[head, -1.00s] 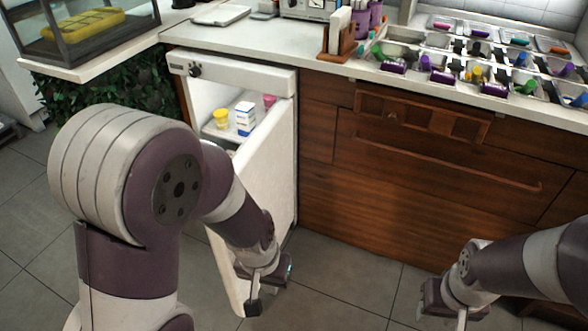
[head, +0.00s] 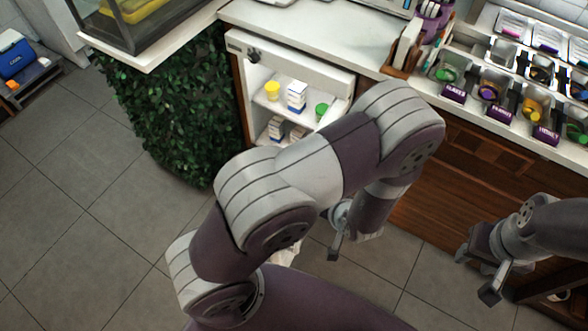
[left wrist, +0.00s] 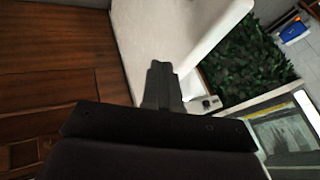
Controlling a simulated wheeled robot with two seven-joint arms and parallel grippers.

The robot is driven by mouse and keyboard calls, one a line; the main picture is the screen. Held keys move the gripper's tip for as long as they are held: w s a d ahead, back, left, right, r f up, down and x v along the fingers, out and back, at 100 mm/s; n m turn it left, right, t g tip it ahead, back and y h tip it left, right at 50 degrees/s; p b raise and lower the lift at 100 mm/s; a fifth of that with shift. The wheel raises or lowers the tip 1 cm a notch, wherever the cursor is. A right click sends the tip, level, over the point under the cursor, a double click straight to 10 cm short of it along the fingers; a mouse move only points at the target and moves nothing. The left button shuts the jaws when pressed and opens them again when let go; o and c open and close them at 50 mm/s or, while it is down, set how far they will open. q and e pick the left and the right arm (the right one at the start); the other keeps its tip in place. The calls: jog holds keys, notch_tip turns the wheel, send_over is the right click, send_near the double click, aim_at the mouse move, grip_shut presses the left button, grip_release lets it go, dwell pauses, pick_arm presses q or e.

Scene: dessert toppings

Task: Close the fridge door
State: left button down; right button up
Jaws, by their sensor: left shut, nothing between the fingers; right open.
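The white fridge (head: 293,64) stands under the counter, with its inside and shelves showing. Its door is mostly hidden behind my left arm in the head view. In the left wrist view the white door (left wrist: 160,35) fills the upper middle, with its rounded edge toward the right. My left gripper (head: 335,246) is low in front of the cabinets, right of the fridge opening. Its shut, empty fingers (left wrist: 162,75) overlap the door in the wrist view; I cannot tell whether they touch it. My right gripper (head: 485,280) is open and empty at the lower right, away from the fridge.
Small tubs and boxes, such as a yellow tub (head: 272,91), stand on the fridge shelves. Wooden drawers (head: 440,190) lie right of the fridge, and a leafy panel (head: 165,105) lies left. Topping containers (head: 500,85) fill the counter at right. The tiled floor (head: 90,220) is clear at left.

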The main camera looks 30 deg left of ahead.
pick_arm(q)
jog(key=w+a+f+b, duration=0.2)
jog(key=a+f, duration=0.5)
jog(key=shift+w+a, duration=0.15)
jog(key=shift+w, duration=0.25)
pick_arm(e)
jog(key=shift+s+d+f, duration=0.3)
jog(key=shift+d+f, duration=0.1)
jog(key=shift+f, duration=0.2)
jog(key=shift+s+d+f, duration=0.25)
jog(key=shift+d+f, duration=0.1)
jog(key=shift+f, duration=0.25)
jog(key=shift+s, duration=0.1)
pick_arm(q)
jog(key=shift+f, duration=0.1)
